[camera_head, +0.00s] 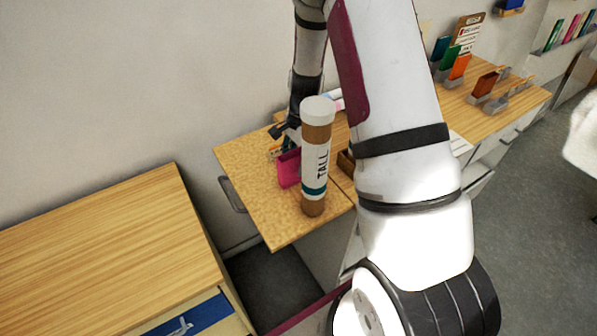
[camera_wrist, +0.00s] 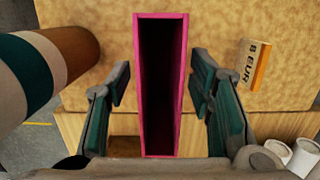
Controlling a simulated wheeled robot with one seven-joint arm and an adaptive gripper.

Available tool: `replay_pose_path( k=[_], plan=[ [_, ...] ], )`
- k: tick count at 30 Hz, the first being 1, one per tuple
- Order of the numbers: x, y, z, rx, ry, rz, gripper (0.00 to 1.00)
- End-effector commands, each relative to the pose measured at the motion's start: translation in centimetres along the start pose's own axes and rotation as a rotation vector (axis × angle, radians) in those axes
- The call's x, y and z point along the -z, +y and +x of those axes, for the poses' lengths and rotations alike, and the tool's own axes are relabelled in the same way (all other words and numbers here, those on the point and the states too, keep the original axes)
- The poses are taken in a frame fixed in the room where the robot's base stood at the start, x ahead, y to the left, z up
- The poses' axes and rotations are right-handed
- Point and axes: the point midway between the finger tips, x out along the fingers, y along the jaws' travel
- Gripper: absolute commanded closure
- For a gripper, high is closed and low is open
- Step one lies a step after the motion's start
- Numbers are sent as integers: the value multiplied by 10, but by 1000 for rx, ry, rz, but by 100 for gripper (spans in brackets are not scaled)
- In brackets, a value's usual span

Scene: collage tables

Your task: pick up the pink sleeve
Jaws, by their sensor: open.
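The pink sleeve (camera_head: 289,169) stands on the small wooden table, partly hidden by the tall tube in the head view. In the wrist view I look down into the sleeve (camera_wrist: 139,95), an upright narrow pink-rimmed box with a dark inside. My gripper (camera_wrist: 160,88) is open, with one finger on each side of the sleeve and a visible gap on both sides. In the head view my gripper (camera_head: 284,140) is just behind and above the sleeve, largely hidden by the tube and my arm.
A brown tube marked TALL (camera_head: 316,150) with a white cap stands close beside the sleeve; it is at left in the wrist view (camera_wrist: 62,50). Pale cylinders (camera_wrist: 306,155) show at lower right.

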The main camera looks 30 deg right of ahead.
Motion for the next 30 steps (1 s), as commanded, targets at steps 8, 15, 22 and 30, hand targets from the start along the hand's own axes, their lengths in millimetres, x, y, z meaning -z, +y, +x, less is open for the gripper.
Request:
replay_pose_path(
  k=[8,15,22,30],
  plan=[
    [1,0,20,0,0,1,52],
    [0,0,20,0,0,0,52],
    [1,0,22,0,0,0,52],
    [1,0,25,-1,0,0,52]
  ],
)
